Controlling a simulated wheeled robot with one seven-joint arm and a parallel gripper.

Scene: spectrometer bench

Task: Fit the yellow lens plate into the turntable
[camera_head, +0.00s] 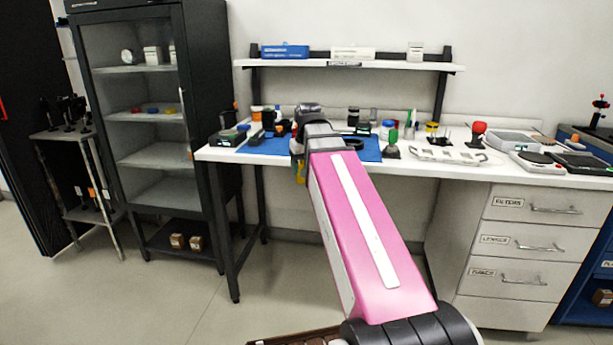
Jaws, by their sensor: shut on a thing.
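My gripper (300,172) is at the far end of my pink arm, at the front edge of the white bench. It is small and mostly hidden by my wrist. A narrow yellow piece shows just below the wrist; I take it to be the yellow lens plate (301,175), held in the shut jaws. Its outline and tilt are too small to tell. The blue mat (262,147) lies behind and on both sides of my wrist. A flat black round part (354,143) on the mat may be the turntable, but I cannot tell surely.
A shelf (350,65) hangs above. A dark cabinet (150,130) stands left; drawers (540,240) are at right.

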